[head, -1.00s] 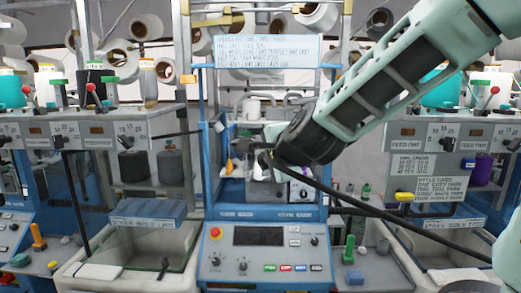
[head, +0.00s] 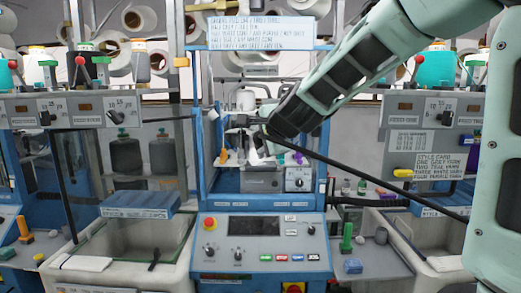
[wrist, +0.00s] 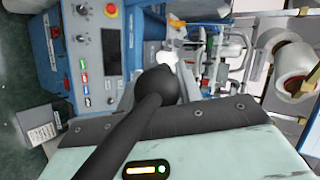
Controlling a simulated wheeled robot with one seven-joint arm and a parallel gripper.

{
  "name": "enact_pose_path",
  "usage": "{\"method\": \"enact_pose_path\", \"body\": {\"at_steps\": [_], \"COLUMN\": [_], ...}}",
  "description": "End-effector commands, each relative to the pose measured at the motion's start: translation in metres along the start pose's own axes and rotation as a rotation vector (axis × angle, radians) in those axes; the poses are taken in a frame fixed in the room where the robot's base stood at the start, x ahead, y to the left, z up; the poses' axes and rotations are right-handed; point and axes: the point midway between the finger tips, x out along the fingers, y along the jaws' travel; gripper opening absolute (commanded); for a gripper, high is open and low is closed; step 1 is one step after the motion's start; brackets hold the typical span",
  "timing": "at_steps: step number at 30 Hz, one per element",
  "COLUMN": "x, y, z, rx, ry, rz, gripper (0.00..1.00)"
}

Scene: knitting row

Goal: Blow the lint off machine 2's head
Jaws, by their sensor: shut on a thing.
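The machine in the middle (head: 205,188) has a blue frame, a grey control panel and a knitting head (head: 262,180) inside the frame. My gripper (head: 250,126) is in front of the frame's opening, above the head. It is shut on a black air tool (wrist: 160,92) with a round body, whose black hose (head: 360,172) trails down to the right. A pale tip shows beyond the round body in the wrist view. Small white patches show around the head; I cannot tell which of them are lint. My arm hides part of the upper right frame.
Grey feed units with knobs flank the machine on the left (head: 85,108) and right (head: 425,112). Open bins (head: 125,240) stand low on both sides. A sign (head: 262,32) hangs above, and yarn cones fill the rack behind. The hose crosses the right side.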

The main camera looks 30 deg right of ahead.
Motion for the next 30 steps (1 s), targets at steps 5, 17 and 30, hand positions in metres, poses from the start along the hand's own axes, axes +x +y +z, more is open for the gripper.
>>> {"method": "enact_pose_path", "body": {"at_steps": [5, 17, 30], "x": [0.022, 0.056, 0.061], "y": [0.004, 0.002, 0.000], "z": [-0.008, -0.023, -0.026], "rx": [-0.001, 0.000, -0.001], "ry": [0.001, 0.002, 0.000], "rz": [-0.001, -0.002, -0.002], "gripper": [0.00, 0.00, 0.00]}}
